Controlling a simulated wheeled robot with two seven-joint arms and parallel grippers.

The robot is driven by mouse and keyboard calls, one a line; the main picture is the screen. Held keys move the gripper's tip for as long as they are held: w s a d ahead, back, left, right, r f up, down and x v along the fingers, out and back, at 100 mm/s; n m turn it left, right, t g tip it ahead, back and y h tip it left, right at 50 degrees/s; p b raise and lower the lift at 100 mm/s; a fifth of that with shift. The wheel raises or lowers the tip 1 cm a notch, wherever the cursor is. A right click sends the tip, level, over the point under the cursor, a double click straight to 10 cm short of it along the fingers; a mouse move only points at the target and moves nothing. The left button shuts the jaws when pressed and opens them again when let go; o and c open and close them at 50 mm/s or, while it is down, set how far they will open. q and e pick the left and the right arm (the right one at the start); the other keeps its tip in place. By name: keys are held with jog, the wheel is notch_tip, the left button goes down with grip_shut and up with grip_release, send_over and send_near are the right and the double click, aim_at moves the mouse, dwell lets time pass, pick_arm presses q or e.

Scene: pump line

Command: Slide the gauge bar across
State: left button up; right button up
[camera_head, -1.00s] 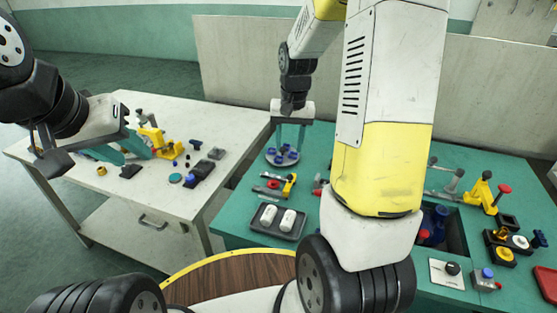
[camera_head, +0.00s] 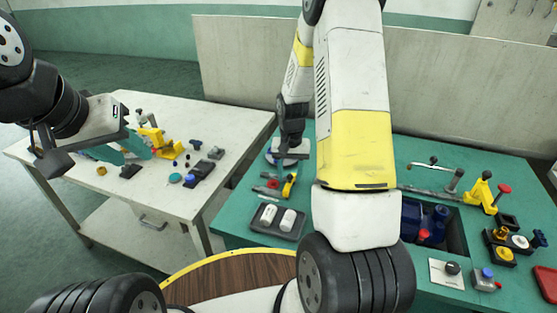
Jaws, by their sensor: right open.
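I cannot tell for certain which piece is the gauge bar. A thin grey metal bar (camera_head: 430,166) lies toward the back right of the green table, near a grey post. My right gripper (camera_head: 288,161) is open and low over the back left of the green table. It covers most of the round grey plate (camera_head: 272,158) there, and its fingertips are hard to see. My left gripper (camera_head: 124,152) is over the white table at the left, close to a yellow fixture (camera_head: 163,149). Its teal fingers show, but the gap between them is unclear.
A dark tray (camera_head: 278,235) with two white cylinders and a yellow-handled tool (camera_head: 290,184) are in front of my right gripper. My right arm hides the middle of the green table. Yellow fixtures (camera_head: 481,192) and a recess with blue parts (camera_head: 437,214) are at the right.

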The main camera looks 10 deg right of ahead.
grip_shut()
dwell(1.4)
